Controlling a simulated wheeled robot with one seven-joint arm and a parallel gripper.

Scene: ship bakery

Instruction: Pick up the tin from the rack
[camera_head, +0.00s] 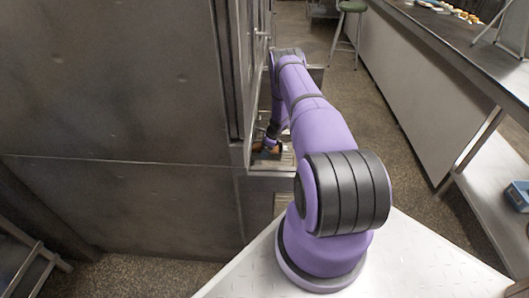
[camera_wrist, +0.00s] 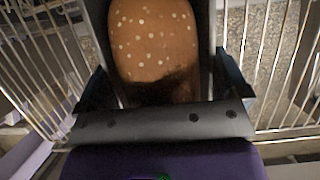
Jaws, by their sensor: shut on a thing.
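A dark tin (camera_wrist: 206,45) holds a brown loaf (camera_wrist: 152,38) dotted with pale specks. The tin lies between the fingers of my gripper (camera_wrist: 165,88), which is shut on it in the wrist view. The tin's near end is in shadow, and its far end is cut off by the top of the picture. My gripper there is mostly hidden by the arm. The wire rack (camera_wrist: 268,60) shows on both sides of the tin.
A tall steel cabinet (camera_head: 120,90) fills the left, close to my gripper. A long counter (camera_head: 440,50) runs along the right, with a green stool (camera_head: 351,8) at the back. The floor aisle (camera_head: 375,130) between them is clear.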

